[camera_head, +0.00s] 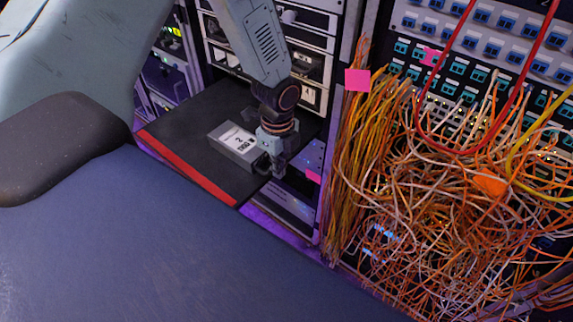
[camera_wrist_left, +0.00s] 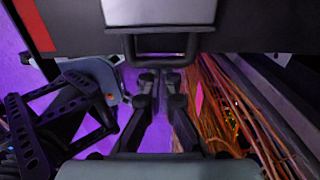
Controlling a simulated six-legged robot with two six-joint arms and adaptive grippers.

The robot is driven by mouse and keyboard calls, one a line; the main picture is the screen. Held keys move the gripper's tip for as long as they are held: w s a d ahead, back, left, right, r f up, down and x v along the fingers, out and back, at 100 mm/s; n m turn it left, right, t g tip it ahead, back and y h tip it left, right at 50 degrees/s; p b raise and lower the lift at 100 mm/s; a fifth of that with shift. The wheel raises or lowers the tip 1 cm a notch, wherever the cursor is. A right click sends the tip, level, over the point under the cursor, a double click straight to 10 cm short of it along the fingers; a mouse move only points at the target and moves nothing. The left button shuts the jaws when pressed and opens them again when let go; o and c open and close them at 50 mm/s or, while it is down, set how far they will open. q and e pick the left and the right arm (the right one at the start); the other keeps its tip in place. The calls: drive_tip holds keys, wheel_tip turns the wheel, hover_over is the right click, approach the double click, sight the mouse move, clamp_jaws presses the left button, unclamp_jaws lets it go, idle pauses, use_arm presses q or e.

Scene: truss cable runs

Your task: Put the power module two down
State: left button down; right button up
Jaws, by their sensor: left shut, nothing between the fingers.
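The power module two, a light grey box with a "2" label (camera_head: 236,140), sits on a dark shelf (camera_head: 190,118) with a red front edge. Its dark handle (camera_head: 262,164) sticks out on the right side. In the left wrist view the module (camera_wrist_left: 160,12) is at the top and its black handle (camera_wrist_left: 168,57) lies just beyond my fingertips. My left gripper (camera_head: 279,172) is shut and empty, close beside the handle. The fingers (camera_wrist_left: 160,76) are together below the handle bar; whether they touch it I cannot tell. My right gripper is not in view.
A dense tangle of orange and white cables (camera_head: 430,200) hangs in front of a patch panel (camera_head: 475,65) on the right. Pink tags (camera_head: 357,80) mark the cables. Rack units (camera_head: 310,65) stand behind the shelf. A cable bundle (camera_wrist_left: 225,105) runs right of my fingers.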

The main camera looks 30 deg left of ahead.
sight(262, 154)
use_arm(q)
drive_tip(key=a+p, duration=0.1)
drive_tip(key=a, duration=0.2)
drive_tip(key=a+p, duration=0.1)
drive_tip(key=a, duration=0.2)
drive_tip(key=a+p, duration=0.1)
drive_tip(key=a, duration=0.2)
drive_tip(key=shift+w+r, duration=0.15)
drive_tip(key=shift+w, duration=0.1)
drive_tip(key=shift+w+a, duration=0.1)
drive_tip(key=shift+a, duration=0.15)
drive_tip(key=shift+d, duration=0.1)
drive_tip(key=d+p, duration=0.1)
drive_tip(key=d, duration=0.3)
drive_tip(key=shift+r, duration=0.15)
drive_tip(key=r+p, duration=0.1)
drive_tip(key=r, duration=0.3)
drive_tip(key=r+p, duration=0.1)
drive_tip(key=r, duration=0.3)
drive_tip(key=shift+s+a+r, duration=0.15)
drive_tip(key=shift+s+r, duration=0.05)
drive_tip(key=shift+r, duration=0.1)
drive_tip(key=shift+d+r+p, duration=0.2)
drive_tip(key=shift+r+p, duration=0.1)
drive_tip(key=shift+r, duration=0.2)
drive_tip(key=shift+a, duration=0.1)
drive_tip(key=shift+a+f, duration=0.1)
